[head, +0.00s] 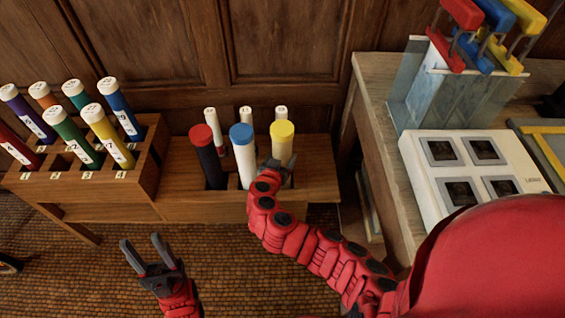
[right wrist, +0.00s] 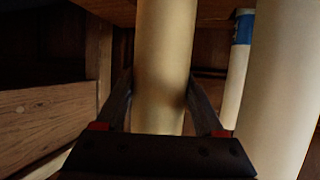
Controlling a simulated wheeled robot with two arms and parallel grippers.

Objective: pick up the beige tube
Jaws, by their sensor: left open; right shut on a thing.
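The beige tube (head: 281,150) has a yellow cap and stands upright at the right end of the front row in the middle wooden rack (head: 318,178). My right gripper (head: 277,165) is shut on it; in the right wrist view the fingers close on both sides of the tube (right wrist: 165,65). The tube's lower end is hidden behind my arm, so I cannot tell whether it is clear of its slot. My left gripper (head: 148,250) is open and empty, low over the woven floor.
A blue-capped white tube (head: 243,155) stands just left, and a red-capped dark tube (head: 207,157) beyond it. Several thinner white tubes stand behind. A rack of coloured tubes (head: 145,185) is at left. A table (head: 375,100) with a white panel (head: 470,165) stands right.

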